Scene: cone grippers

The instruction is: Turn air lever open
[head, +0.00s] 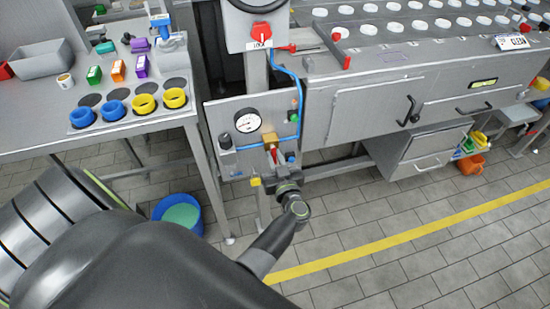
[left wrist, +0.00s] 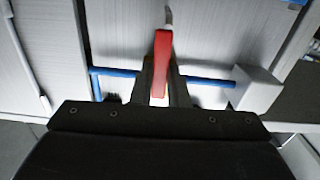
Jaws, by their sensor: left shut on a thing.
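The air lever (left wrist: 161,62) is a red handle in the left wrist view, running up and down between my left gripper's fingers. In the head view the air lever (head: 274,153) shows as a small red piece below a brass fitting on the grey gauge panel (head: 222,110). My left gripper (head: 270,178) is at the lower part of this panel. A blue air pipe (left wrist: 115,71) runs sideways behind the fingers. My right gripper is not in view.
A round pressure gauge (head: 247,120) sits above the lever. A red lock knob (head: 262,31) is higher up. A table with blue and yellow cups (head: 145,103) stands at the left, with a blue bucket (head: 178,212) on the floor. A conveyor machine (head: 370,100) stands at the right.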

